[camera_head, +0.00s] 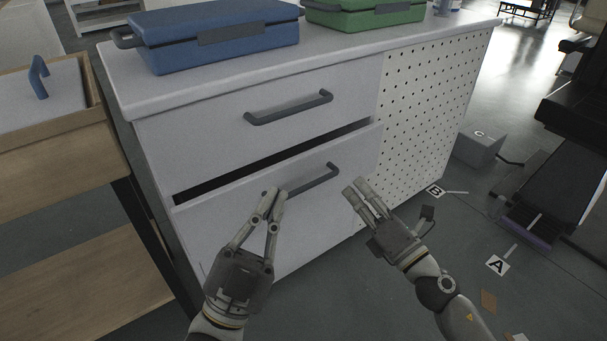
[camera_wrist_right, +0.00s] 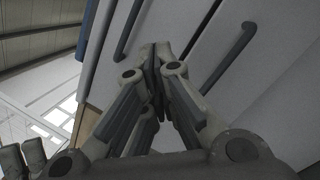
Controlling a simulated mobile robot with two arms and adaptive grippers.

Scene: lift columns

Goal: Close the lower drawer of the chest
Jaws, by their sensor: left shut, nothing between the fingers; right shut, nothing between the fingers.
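The white chest (camera_head: 150,106) has two drawers with dark grey bar handles. The upper drawer (camera_head: 220,120) looks shut. The lower drawer (camera_head: 225,225) stands slightly open, with a dark gap along its top edge. My left gripper (camera_head: 277,191) is shut and empty, its fingertips at the left end of the lower handle (camera_head: 318,182); I cannot tell whether they touch. My right gripper (camera_head: 359,186) is shut and empty, in front of the right side of the lower drawer. In the right wrist view, the right gripper (camera_wrist_right: 156,50) points toward the drawer fronts, and a handle (camera_wrist_right: 230,57) shows beside it.
A blue case (camera_head: 215,40) and a green case (camera_head: 365,14) lie on the chest top. A wooden cart (camera_head: 60,135) stands close on the left. A perforated panel (camera_head: 430,110) forms the chest's right part. Floor markers and a grey box (camera_head: 480,149) lie to the right.

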